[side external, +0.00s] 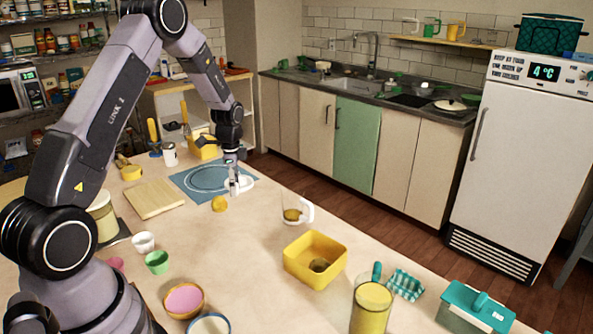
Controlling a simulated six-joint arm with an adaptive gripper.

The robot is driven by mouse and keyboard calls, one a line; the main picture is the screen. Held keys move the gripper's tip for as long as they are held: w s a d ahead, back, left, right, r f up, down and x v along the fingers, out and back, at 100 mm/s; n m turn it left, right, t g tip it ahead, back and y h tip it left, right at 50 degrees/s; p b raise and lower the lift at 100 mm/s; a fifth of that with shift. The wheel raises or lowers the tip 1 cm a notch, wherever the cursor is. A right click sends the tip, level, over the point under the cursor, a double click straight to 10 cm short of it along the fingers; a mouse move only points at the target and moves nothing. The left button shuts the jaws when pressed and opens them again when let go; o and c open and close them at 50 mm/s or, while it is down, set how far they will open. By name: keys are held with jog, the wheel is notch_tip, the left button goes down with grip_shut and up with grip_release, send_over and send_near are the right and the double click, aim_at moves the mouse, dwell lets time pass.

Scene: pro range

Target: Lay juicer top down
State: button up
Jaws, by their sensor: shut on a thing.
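My gripper (234,188) is at the right part of the blue mat (186,172), low over the table. It is shut on a small white piece (247,183), which looks like the juicer top. My fingers cover part of it, and I cannot tell whether it touches the mat. A clear jug with a white handle (307,212) stands apart to the right and has something yellowish inside.
An orange round fruit (219,203) lies just in front of my gripper. A wooden board (154,199) lies to the left. A yellow square bin (299,270) stands front right. Several bowls and cups stand at the front left.

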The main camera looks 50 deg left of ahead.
aim_at(247, 177)
jog(key=w+a+f, duration=0.1)
jog(key=w, duration=0.1)
jog(key=w+a+f, duration=0.3)
jog(key=w, duration=0.2)
jog(key=shift+a+f, duration=0.2)
jog(key=shift+a, duration=0.05)
jog(key=w+f, duration=0.1)
jog(key=f, duration=0.1)
jog(key=w+a+f, duration=0.1)
jog(key=w+f, duration=0.1)
jog(key=w+a+f, duration=0.1)
jog(key=w+f, duration=0.1)
jog(key=shift+a, duration=0.25)
jog(key=shift+w+f, duration=0.15)
jog(key=shift+f, duration=1.5)
jog(key=shift+f, duration=0.15)
jog(key=o, duration=1)
